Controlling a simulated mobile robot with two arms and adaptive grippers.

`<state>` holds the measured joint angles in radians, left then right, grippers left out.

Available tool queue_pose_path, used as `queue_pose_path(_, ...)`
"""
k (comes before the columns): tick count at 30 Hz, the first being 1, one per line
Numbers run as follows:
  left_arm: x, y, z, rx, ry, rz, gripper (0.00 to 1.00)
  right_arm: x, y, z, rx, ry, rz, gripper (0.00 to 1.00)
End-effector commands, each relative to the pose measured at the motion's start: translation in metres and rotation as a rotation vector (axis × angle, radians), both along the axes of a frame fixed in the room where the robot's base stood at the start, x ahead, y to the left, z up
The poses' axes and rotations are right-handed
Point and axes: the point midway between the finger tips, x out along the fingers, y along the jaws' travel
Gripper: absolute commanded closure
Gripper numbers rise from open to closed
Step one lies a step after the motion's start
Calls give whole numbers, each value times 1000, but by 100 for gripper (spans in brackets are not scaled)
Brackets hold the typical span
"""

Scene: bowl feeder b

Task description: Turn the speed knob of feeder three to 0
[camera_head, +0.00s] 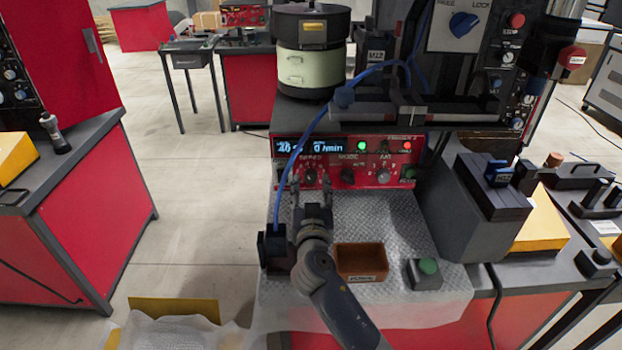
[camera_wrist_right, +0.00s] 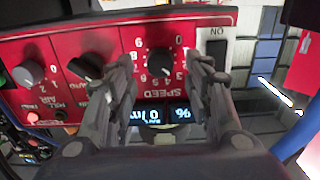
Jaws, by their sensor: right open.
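The red control panel (camera_head: 342,163) of the feeder faces me, with a label that seems to read FEEDER 3. Its black speed knob (camera_head: 311,176) sits at the panel's left, under a lit display (camera_head: 309,147). In the right wrist view the panel is upside down, and the speed knob (camera_wrist_right: 160,63) shows within its ring of numbers. My right gripper (camera_head: 312,188) is open, its fingers on either side of the knob. My left gripper is not in view.
Right of the speed knob are the mode knob (camera_head: 347,176) and the grey air knob (camera_head: 383,176). A blue hose (camera_head: 312,130) runs down at the left.

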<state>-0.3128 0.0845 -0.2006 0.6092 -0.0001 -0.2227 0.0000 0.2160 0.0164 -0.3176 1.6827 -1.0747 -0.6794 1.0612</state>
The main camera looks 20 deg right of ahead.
Motion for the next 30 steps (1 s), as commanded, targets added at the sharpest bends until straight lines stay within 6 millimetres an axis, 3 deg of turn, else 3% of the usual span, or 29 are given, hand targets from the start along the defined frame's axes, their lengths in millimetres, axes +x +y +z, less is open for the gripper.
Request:
queue_pose_path(9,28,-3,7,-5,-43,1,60,24,-7,0,0,0,0,53)
queue_pose_path(17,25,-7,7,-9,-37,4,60,25,-7,0,0,0,0,53)
queue_pose_path(24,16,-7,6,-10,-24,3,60,24,-7,0,0,0,0,98)
queue_pose_path(30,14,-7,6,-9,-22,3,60,24,-7,0,-3,1,0,98)
